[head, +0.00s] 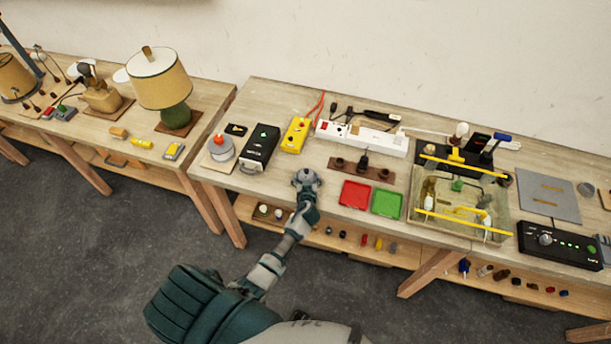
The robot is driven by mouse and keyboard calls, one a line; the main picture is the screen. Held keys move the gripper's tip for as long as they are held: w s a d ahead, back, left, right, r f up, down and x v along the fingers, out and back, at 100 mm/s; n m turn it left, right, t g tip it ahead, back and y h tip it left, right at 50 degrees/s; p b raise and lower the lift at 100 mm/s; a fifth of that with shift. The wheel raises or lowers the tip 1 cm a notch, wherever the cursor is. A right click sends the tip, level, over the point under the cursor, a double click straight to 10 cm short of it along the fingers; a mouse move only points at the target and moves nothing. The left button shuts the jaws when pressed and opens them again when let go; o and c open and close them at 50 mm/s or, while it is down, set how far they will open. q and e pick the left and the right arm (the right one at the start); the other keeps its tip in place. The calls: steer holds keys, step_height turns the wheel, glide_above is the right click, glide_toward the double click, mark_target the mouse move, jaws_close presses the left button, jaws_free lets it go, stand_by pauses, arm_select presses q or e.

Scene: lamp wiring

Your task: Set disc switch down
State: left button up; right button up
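My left gripper (306,180) is over the front edge of the right-hand workbench (325,155), between a black box and a red tray. Its fingers are small and grey here, and I cannot tell whether they are open or shut on something. No disc switch can be made out for certain; if one is at the fingertips, the gripper hides it. A round grey piece with an orange-red top (220,147) sits on a pale plate at the bench's left end, apart from the gripper. My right gripper is not in view.
The black box (260,147) and yellow meter (296,135) stand left of the gripper. A red tray (354,194) and green tray (386,203) lie to its right. A brown socket strip (361,169) and white power strip (362,138) are behind. Bare wood shows around the gripper.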

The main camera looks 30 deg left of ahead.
mark_target(305, 175)
arm_select(q)
steer(key=shift+d, duration=0.2)
steer(key=c, duration=0.4)
steer(key=shift+d+r, duration=0.1)
steer(key=shift+d, duration=0.05)
steer(key=shift+c, duration=0.8)
steer(key=shift+a, duration=0.2)
steer(key=shift+a+r, duration=0.35)
steer(key=shift+r, duration=0.1)
step_height(305, 175, up, 2)
steer(key=shift+a+r, duration=0.1)
steer(key=s+d+r+b, duration=0.1)
steer(key=s+d, duration=0.3)
steer(key=s, duration=0.2)
steer(key=s+d+r+b, duration=0.1)
steer(key=s+d+b, duration=0.1)
steer(key=s+d, duration=0.4)
steer(key=w+d+r+m+t+h+b, duration=0.1)
steer(key=d+r+m+t+h, duration=0.1)
steer(key=d+r+m+h, duration=0.4)
step_height(305, 175, up, 3)
steer(key=shift+w+d+r+h, duration=0.15)
steer(key=shift+r+h, duration=0.05)
steer(key=shift+h, duration=0.4)
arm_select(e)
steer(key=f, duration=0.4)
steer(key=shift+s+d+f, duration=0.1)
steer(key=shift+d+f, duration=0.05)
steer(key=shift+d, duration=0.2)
